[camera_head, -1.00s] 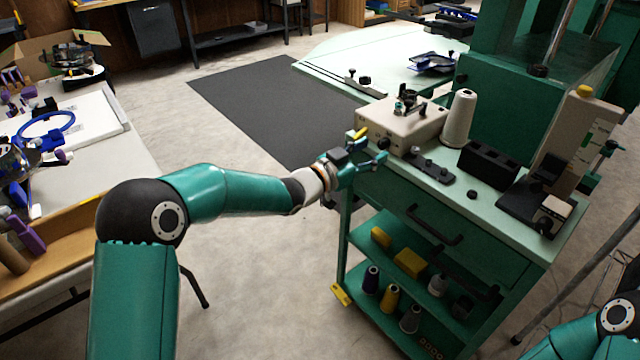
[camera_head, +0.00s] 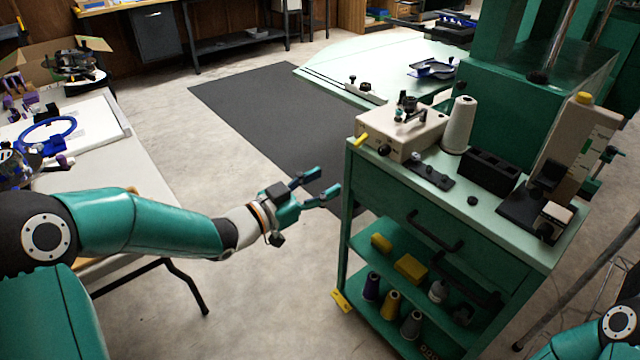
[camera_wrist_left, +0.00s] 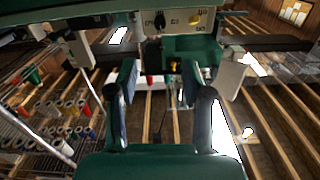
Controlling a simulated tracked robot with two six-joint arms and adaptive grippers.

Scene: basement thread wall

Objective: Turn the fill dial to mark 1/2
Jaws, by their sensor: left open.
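The cream winder box (camera_head: 403,136) stands on the green cart top. A black round knob (camera_head: 383,150), which looks like the fill dial, is on its front face, beside a yellow lever (camera_head: 361,139). In the left wrist view the dial (camera_wrist_left: 158,21) shows at the top, with small marks near it; its setting is too small to read. My left gripper (camera_head: 328,180) is open and empty, left of the cart and apart from the dial. Its fingers (camera_wrist_left: 160,78) are spread in the wrist view. My right gripper is out of view; only part of that arm shows.
The cart top (camera_head: 512,236) also holds a white thread cone (camera_head: 458,125), a black slotted block (camera_head: 488,172) and a small black plate (camera_head: 432,175). A cluttered white table (camera_head: 118,150) is at left. Open floor lies between table and cart.

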